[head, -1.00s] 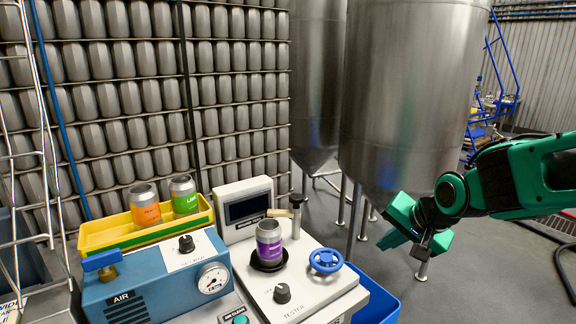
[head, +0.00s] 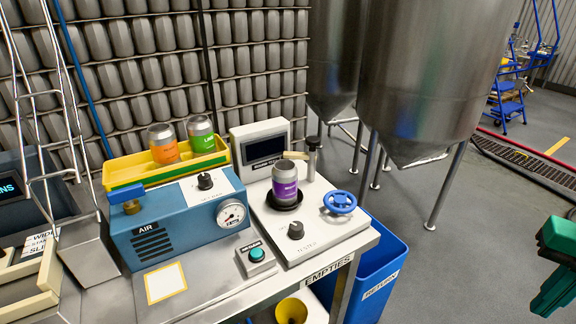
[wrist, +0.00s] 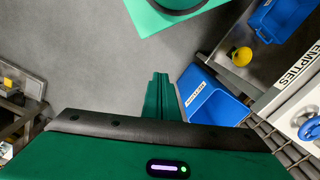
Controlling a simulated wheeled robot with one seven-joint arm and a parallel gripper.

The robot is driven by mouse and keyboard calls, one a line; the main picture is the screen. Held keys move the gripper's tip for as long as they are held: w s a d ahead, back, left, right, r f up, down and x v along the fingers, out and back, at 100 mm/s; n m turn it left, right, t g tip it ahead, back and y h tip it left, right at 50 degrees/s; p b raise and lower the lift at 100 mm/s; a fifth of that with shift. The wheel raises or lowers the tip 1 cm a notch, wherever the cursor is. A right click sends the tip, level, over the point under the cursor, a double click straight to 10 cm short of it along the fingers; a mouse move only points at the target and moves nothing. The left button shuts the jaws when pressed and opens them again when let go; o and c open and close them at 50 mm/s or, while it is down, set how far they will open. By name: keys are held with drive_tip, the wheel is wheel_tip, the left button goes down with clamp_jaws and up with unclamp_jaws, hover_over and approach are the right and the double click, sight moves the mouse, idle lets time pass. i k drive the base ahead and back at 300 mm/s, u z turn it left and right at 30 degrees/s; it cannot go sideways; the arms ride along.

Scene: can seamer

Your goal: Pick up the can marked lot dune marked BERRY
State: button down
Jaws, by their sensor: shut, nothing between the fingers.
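A silver can with a purple label (head: 286,186) stands upright in the dark round seat of the tester (head: 318,236). Its label's writing is too small to read surely, and no lot mark can be made out. A can with an orange label (head: 164,146) and one with a green label (head: 202,136) stand in the yellow tray (head: 124,174) behind the blue air unit. My gripper shows only partly at the right edge of the head view, well apart from the cans. In the wrist view its fingers (wrist: 158,98) are shut and empty, above the floor.
The tester carries a blue handwheel (head: 339,202) and a screen (head: 262,146). The blue air unit (head: 170,226) with a gauge stands left of it. A blue return bin (head: 386,282) is beside the bench's right end.

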sight(284, 172)
drive_tip(key=u, duration=0.1)
drive_tip(key=k, duration=1.05)
drive_tip(key=u, duration=0.45)
drive_tip(key=i, duration=1)
